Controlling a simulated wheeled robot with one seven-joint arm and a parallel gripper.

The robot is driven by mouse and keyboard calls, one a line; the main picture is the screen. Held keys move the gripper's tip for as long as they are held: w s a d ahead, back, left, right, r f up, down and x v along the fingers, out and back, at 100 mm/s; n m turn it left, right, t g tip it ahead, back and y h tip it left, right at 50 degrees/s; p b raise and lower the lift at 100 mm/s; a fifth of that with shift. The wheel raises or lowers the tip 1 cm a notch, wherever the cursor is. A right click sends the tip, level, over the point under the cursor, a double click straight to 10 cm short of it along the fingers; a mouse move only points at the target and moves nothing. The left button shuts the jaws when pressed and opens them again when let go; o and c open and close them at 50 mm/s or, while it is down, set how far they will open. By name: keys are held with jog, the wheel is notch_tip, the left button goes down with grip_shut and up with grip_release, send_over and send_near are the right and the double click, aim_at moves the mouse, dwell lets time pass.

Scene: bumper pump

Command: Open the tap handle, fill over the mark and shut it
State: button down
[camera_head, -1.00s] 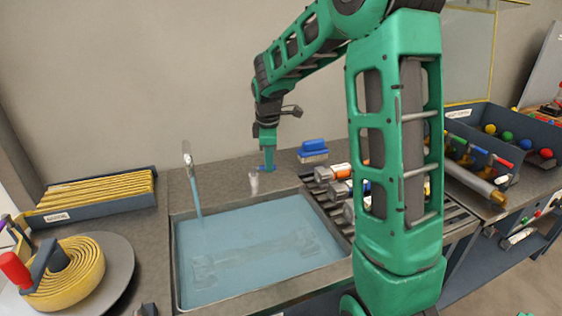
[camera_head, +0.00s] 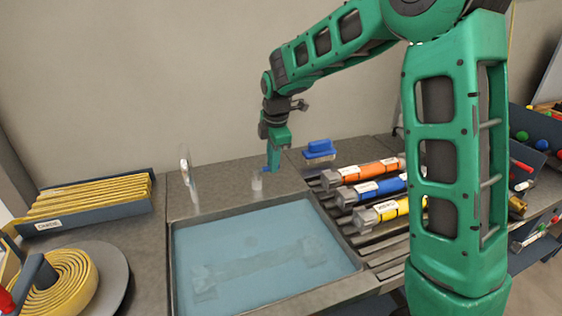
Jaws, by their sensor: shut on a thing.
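The basin holds blue water (camera_head: 250,235); I cannot make out a fill mark. A pale, long shape with wide ends (camera_head: 262,265) shows blurred under the water. The tap handle (camera_head: 266,169) is a small blue piece above a pale post (camera_head: 257,182), right of the spout. My gripper (camera_head: 271,164) points down from above and is shut on the handle; its fingers hide part of it, so its exact angle is hard to tell.
A blue brush (camera_head: 319,148) lies right of the handle. Orange, blue and yellow cylinders (camera_head: 368,172) lie on a slatted rack right of the basin.

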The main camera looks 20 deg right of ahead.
jog(key=shift+w+r, duration=0.15)
jog(key=shift+w, duration=0.05)
jog(key=c, duration=1.8)
grip_release()
jog(key=shift+o, duration=0.3)
jog(key=shift+s, duration=0.1)
notch_tip(320, 180, up, 10)
jog(key=s, duration=0.2)
jog(key=shift+d+r, duration=0.15)
